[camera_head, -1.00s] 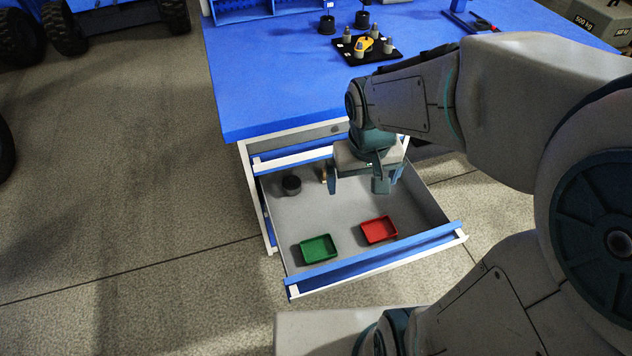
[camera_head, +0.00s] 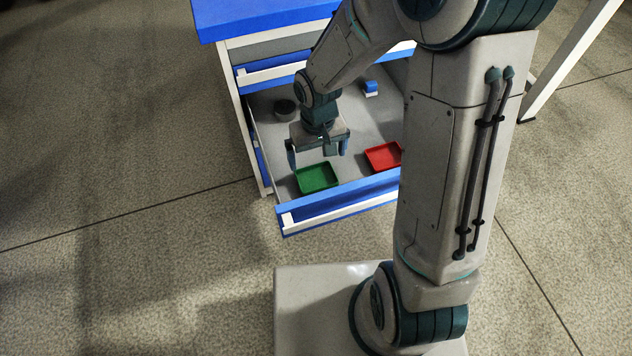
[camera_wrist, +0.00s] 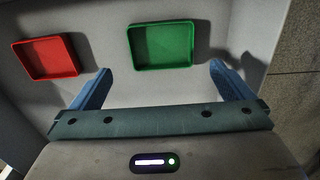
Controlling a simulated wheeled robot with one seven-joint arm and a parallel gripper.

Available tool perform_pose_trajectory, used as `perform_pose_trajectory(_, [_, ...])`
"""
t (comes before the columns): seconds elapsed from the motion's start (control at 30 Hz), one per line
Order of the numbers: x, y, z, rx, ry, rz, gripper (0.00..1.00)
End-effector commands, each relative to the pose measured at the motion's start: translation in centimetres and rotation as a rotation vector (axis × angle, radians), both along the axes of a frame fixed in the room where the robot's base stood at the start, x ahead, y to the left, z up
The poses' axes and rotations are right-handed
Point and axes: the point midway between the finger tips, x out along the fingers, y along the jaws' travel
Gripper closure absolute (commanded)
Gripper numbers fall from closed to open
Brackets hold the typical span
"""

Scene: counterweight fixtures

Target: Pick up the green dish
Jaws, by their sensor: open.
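The green dish (camera_head: 317,178) is a shallow rectangular tray lying on the floor of the open drawer, near its front wall. In the wrist view the green dish (camera_wrist: 161,45) lies ahead of and between the fingers, apart from them. My gripper (camera_head: 318,156) is open and empty, above the drawer just behind the dish in the head view. Its two blue fingers also show in the wrist view (camera_wrist: 158,82). No part of the dish is between the fingertips in a grasp.
A similar red dish (camera_head: 383,156) lies to the right of the green one. A dark round object (camera_head: 284,108) and a small blue block (camera_head: 370,88) sit farther back. The blue workbench (camera_head: 262,14) stands above.

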Motion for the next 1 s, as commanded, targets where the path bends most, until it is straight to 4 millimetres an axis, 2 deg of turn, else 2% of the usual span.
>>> perform_pose_trajectory(0.03, [-0.1, 0.0, -1.5, 0.000, 0.003, 0.001, 0.00])
perform_pose_trajectory(0.1, [0.0, 0.0, -2.4, -0.001, 0.002, -0.001, 0.00])
perform_pose_trajectory(0.43, [0.0, 0.0, -4.4, 0.000, 0.000, -0.002, 0.00])
perform_pose_trajectory(0.7, [0.1, 0.3, -8.3, 0.000, 0.001, -0.001, 0.00])
perform_pose_trajectory(0.97, [0.1, 0.3, -8.6, 0.000, -0.001, -0.001, 0.00])
perform_pose_trajectory(1.0, [0.1, 0.3, -8.6, 0.000, 0.000, -0.001, 0.03])
